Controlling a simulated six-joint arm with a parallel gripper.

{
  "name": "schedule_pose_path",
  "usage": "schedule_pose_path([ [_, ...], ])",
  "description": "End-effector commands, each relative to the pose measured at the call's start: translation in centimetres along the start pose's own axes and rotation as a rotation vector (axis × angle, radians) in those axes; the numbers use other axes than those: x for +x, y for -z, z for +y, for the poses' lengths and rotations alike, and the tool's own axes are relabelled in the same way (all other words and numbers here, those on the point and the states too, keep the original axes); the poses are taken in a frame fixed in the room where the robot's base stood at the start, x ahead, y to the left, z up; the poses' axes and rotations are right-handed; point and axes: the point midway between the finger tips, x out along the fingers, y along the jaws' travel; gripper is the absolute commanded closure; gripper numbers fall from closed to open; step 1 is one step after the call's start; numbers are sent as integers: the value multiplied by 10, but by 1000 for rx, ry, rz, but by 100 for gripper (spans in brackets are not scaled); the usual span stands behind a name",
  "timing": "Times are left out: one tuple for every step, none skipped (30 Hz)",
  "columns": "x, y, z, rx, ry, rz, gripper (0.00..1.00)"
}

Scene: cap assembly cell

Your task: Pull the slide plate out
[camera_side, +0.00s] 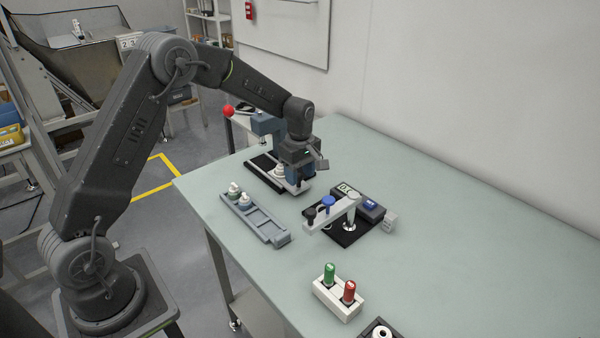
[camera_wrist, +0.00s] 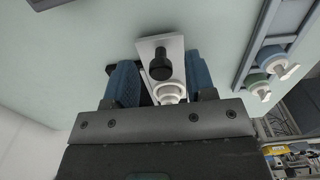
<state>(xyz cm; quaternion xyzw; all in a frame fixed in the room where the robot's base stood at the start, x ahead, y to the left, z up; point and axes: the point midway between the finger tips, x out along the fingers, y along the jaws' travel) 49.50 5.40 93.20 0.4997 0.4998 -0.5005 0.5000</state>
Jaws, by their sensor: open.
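The slide plate (camera_wrist: 150,48) is a pale plate with a black knob (camera_wrist: 162,66) standing on it in the wrist view. A white round part (camera_wrist: 170,93) sits behind the knob, nearer my gripper body. In the side view the slide plate (camera_side: 266,177) shows at the foot of the press (camera_side: 264,124), partly hidden by my gripper. My gripper (camera_side: 298,183) is low over the plate's near end. In the wrist view its blue fingers (camera_wrist: 160,82) are open, one on each side of the plate, with the knob between them and apart from both.
The press has a red ball handle (camera_side: 229,111). A grey tray (camera_side: 266,228) with two capped parts lies in front. A black-based fixture (camera_side: 347,236) stands to the right. A white block (camera_side: 337,300) holds a green and a red piece. The table's right side is largely clear.

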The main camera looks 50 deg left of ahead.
Motion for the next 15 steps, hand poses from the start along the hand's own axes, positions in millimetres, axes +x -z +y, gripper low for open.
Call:
schedule_pose_path([
  [-2,0,0,0,-1,1,50],
  [-4,0,0,0,-2,1,50],
  [-8,0,0,0,-2,1,50],
  [-11,1,1,0,-3,1,50],
  [-15,1,1,0,-5,1,50],
  [-22,1,1,0,-4,1,50],
  [-27,1,1,0,-5,1,50],
  [-34,1,1,0,-6,2,50],
  [-43,1,1,0,-7,2,50],
  [-50,0,1,0,-6,2,50],
  [-57,0,1,0,-7,2,50],
  [-66,0,1,0,-6,1,50],
  [-73,0,1,0,-7,2,50],
  [-80,0,1,0,-6,1,50],
  [-88,0,0,0,-5,1,50],
])
